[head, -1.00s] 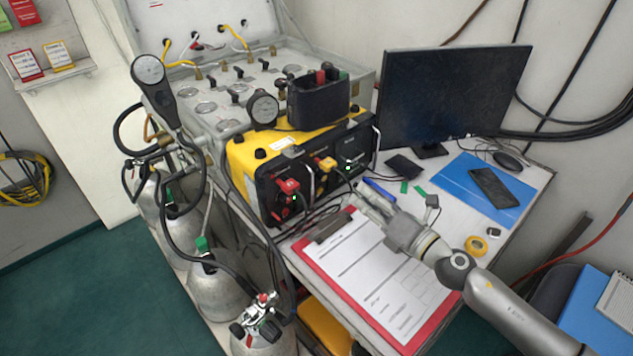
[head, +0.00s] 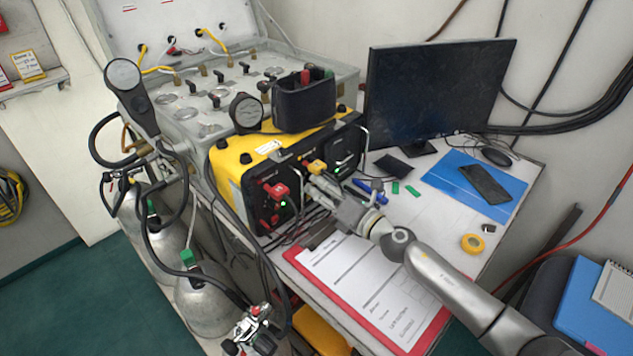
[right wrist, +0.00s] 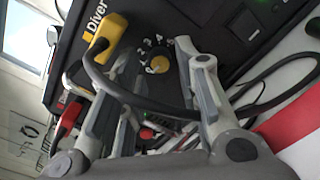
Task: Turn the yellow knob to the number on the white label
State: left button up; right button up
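The yellow knob (right wrist: 159,65) is on the black front panel of the diver air box in the right wrist view, with white numbers around its upper side. I cannot read its exact setting. In the head view I cannot make the knob out near my right gripper (head: 322,187). My right gripper (right wrist: 150,72) is open, its fingers apart to either side of the knob in the picture; I see no contact. A white label (head: 268,146) lies on the box's yellow top, too small to read.
A yellow plug (right wrist: 106,36) with a thick black cable (right wrist: 130,95) crosses in front of the panel, between my fingers. A red plug (head: 274,190) is on the panel's left part. A red clipboard (head: 395,335) lies below my right arm. A monitor (head: 440,90) stands behind.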

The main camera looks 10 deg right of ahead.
jog(key=shift+x, duration=0.85)
jog(key=shift+c, duration=0.2)
grip_shut()
